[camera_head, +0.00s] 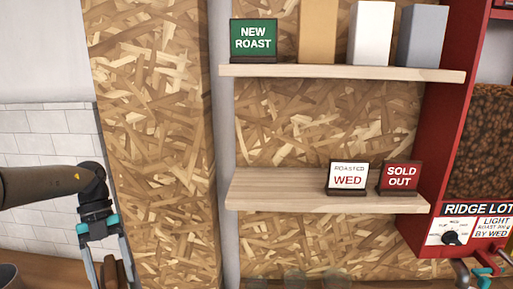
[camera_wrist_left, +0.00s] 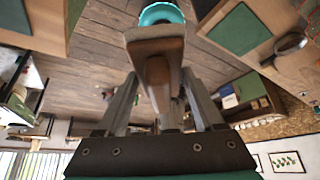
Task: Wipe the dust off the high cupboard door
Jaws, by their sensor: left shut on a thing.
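My left gripper (camera_head: 113,278) hangs at the lower left of the head view, fingers pointing down. It is shut on a brown wooden-looking tool (camera_wrist_left: 157,48), which shows between the fingers in the left wrist view. In the head view only a small brown part of it shows, cut off by the lower edge. A tall chipboard panel (camera_head: 155,120) stands upright just right of my left gripper. I cannot tell whether it is the cupboard door, and I make out no dust on it. My right gripper is not in view.
Two wooden shelves hold small signs: NEW ROAST (camera_head: 254,38), ROASTED WED (camera_head: 347,177) and SOLD OUT (camera_head: 400,177). Bags (camera_head: 371,33) stand on the upper shelf (camera_head: 330,72). The lower shelf (camera_head: 290,190) juts out. A red bean dispenser (camera_head: 438,150) stands at the right.

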